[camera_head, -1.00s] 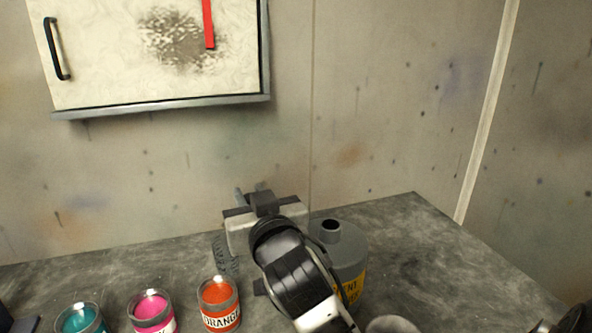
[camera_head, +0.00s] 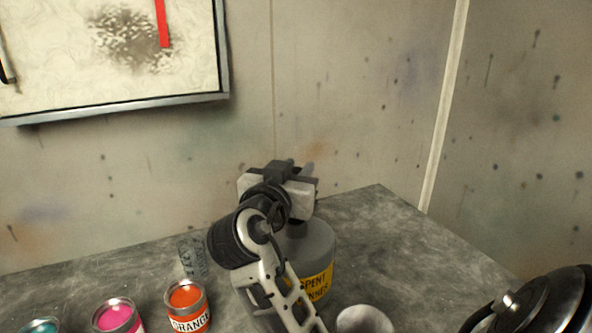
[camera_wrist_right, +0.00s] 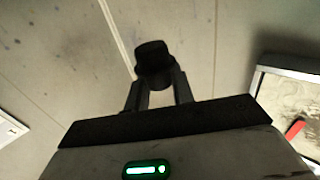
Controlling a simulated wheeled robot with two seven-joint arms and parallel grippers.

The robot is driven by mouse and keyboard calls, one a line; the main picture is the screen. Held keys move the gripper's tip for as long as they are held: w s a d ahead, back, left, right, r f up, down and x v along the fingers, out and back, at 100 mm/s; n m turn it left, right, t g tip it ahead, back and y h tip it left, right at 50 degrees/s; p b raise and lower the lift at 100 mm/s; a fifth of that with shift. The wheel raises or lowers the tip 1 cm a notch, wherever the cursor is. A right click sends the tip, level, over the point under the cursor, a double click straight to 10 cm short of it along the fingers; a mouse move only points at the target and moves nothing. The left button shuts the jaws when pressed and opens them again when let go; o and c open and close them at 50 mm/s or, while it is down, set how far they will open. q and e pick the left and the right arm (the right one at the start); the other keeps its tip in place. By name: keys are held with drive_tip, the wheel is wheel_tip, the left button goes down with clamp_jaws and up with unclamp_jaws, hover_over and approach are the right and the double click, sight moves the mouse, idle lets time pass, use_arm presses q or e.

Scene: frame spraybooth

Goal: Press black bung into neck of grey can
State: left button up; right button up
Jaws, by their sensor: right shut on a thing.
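The grey can (camera_head: 318,243) with a yellow "SPENT" label stands on the bench in the head view, partly behind my right arm. The top of its neck is hidden behind my right gripper. My right gripper (camera_head: 305,172) is above and just behind the arm's wrist, over the can, with its fingers pointing away towards the wall. In the right wrist view it is shut on the black bung (camera_wrist_right: 154,62), which sits at the fingertips. The bung cannot be made out in the head view. My left gripper is not in view.
Open orange (camera_head: 188,304), pink (camera_head: 114,316) and teal (camera_head: 42,327) paint tins stand at the front left. A pale round object (camera_head: 364,321) is in front of the can. A framed panel (camera_head: 110,55) hangs on the wall. The bench right of the can is clear.

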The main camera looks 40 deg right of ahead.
drive_tip(key=shift+f+b, duration=0.55)
drive_tip(key=shift+f, duration=0.3)
drive_tip(key=shift+f+b, duration=0.9)
drive_tip(key=shift+f, duration=0.6)
use_arm(q)
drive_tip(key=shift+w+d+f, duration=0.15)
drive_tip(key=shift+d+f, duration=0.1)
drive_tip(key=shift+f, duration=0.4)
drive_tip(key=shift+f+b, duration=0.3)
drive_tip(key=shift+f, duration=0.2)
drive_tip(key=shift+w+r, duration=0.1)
drive_tip(key=shift+b, duration=0.35)
use_arm(e)
drive_tip(key=shift+a, duration=0.1)
